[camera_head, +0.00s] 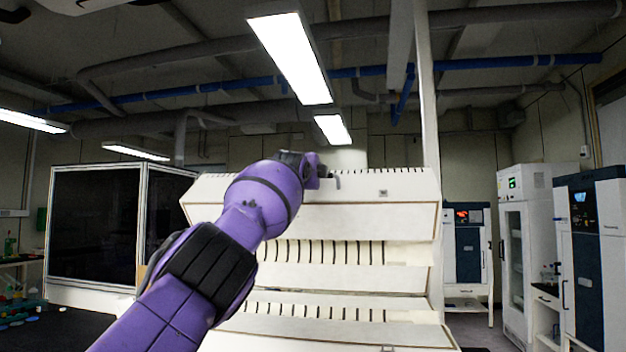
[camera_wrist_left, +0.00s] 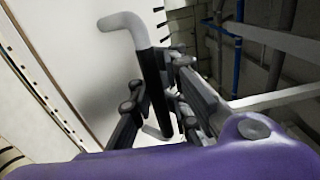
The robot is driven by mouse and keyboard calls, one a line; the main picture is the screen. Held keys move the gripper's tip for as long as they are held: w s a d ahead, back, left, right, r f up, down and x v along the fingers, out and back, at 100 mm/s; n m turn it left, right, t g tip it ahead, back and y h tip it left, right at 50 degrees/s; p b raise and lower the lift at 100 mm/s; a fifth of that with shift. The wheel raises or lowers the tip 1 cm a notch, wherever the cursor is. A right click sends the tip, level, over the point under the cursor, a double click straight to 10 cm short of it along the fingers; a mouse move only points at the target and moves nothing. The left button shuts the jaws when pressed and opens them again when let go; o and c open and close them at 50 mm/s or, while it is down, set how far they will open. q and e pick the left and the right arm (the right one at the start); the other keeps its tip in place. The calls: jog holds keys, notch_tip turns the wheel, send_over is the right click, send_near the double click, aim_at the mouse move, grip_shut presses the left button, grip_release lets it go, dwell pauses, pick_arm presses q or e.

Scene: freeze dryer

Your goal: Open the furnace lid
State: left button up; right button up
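The furnace (camera_head: 340,220) is a large cream-coloured body with slotted, stepped panels in the middle of the head view. My left arm reaches up to its top, where my left gripper (camera_head: 322,178) is small and partly hidden by the wrist. In the left wrist view, a bent handle (camera_wrist_left: 150,75) with a pale end and dark grip stands on a pale surface. My left gripper (camera_wrist_left: 165,95) has a finger on each side of the dark grip. I cannot tell whether both fingers press on it. My right gripper is in neither view.
A dark-glazed cabinet (camera_head: 95,225) stands left of the furnace. A white upright post (camera_head: 425,100) rises behind it. Lab units (camera_head: 467,250) and a tall white cabinet (camera_head: 525,240) stand at the right. Pipes and lamps (camera_head: 290,55) are overhead.

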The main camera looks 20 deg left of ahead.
pick_arm(q)
jog(key=o, duration=0.5)
jog(key=shift+s+r, duration=0.3)
jog(key=shift+s, duration=0.05)
jog(key=shift+c, duration=0.2)
jog(key=shift+w+f, duration=0.2)
jog(key=shift+f, duration=0.05)
jog(key=shift+s+r, duration=0.15)
jog(key=shift+s, duration=0.55)
jog(key=shift+s+d+f, duration=0.25)
jog(key=shift+s, duration=0.3)
jog(key=v, duration=0.9)
jog(key=shift+s+d+r, duration=0.15)
jog(key=shift+s+d, duration=0.05)
jog(key=shift+s, duration=0.15)
